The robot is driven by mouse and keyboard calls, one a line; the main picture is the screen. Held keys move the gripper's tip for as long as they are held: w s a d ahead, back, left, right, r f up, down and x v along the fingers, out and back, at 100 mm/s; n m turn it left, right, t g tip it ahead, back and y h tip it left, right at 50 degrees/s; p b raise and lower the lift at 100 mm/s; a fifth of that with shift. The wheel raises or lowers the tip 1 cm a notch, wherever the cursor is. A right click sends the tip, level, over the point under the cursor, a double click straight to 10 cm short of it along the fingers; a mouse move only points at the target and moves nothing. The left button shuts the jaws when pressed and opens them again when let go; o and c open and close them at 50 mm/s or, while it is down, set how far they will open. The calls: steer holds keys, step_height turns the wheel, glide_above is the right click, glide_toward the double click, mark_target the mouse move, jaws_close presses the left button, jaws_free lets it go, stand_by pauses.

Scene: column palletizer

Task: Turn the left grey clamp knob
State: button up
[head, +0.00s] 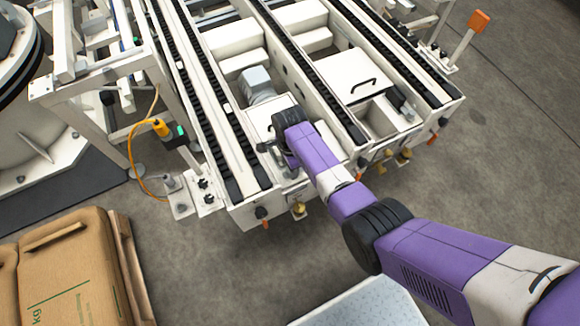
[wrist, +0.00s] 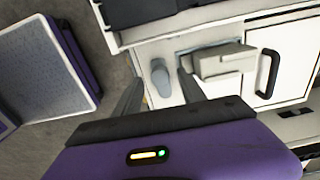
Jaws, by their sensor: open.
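A grey knob (wrist: 160,77) with a rounded head shows in the wrist view on a pale machine panel. My gripper (wrist: 158,92) is open, with one dark finger on each side of the knob in the picture. I cannot tell whether either finger touches it; no contact is clear. In the head view my gripper (head: 268,147) is low over the front end of the conveyor frame, and my arm hides the knob there. I cannot tell from these views whether another clamp knob is nearby.
In the wrist view a grey block (wrist: 225,64) sits close beside the right finger, with a black handle (wrist: 267,73) beyond it.

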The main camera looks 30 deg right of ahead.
step_height(320, 180, up, 6)
steer(key=shift+r+p, duration=0.1)
steer(key=shift+p, duration=0.35)
stand_by(0.3)
